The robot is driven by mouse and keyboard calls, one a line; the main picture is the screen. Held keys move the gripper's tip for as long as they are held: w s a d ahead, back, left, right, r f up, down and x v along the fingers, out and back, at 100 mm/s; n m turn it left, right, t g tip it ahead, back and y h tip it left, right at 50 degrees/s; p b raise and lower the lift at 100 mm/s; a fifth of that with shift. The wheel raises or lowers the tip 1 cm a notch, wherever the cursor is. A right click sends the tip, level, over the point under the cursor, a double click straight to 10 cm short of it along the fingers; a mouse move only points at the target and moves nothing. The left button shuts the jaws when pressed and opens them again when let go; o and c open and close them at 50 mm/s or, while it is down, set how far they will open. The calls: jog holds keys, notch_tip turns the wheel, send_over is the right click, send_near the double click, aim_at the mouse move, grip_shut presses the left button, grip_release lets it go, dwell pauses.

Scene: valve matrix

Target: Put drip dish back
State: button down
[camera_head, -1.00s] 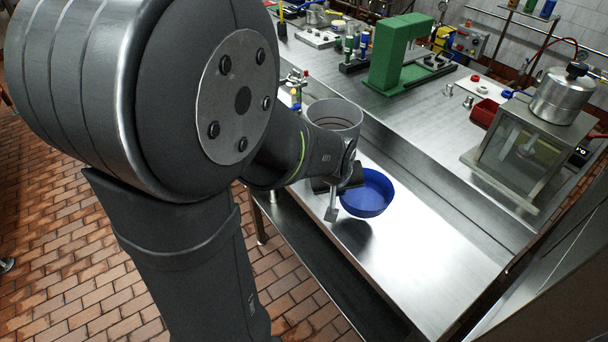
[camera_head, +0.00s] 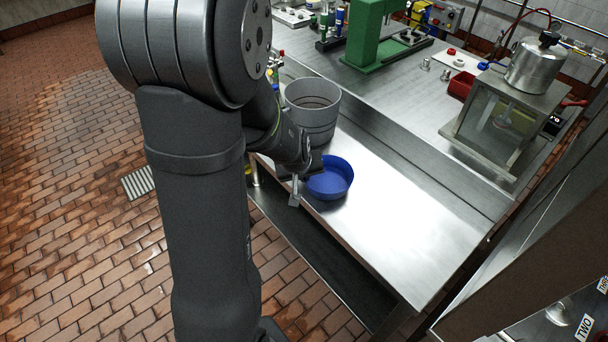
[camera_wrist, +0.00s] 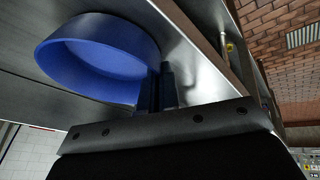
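The drip dish is a round blue open dish (camera_head: 331,181) just above or on the steel table near its front edge; I cannot tell whether its base touches. My gripper (camera_head: 312,176) is at the dish's left side, partly hidden by its own wrist. In the wrist view the dish (camera_wrist: 92,62) fills the upper left. My gripper's two dark fingers (camera_wrist: 160,86) are close together at its rim, with the rim wall between them. The dish is empty as far as I can see.
A grey bucket (camera_head: 313,112) stands just behind my gripper. The steel table (camera_head: 400,235) is clear to the right of the dish. A glass-fronted box (camera_head: 505,125) with a metal pot stands at the back right. A dark panel with labels (camera_head: 560,290) is at lower right.

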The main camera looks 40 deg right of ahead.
jog(key=shift+f, duration=0.1)
jog(key=c, duration=2)
grip_release()
jog(key=o, duration=0.3)
jog(key=v, duration=1.2)
jog(key=x, duration=1.2)
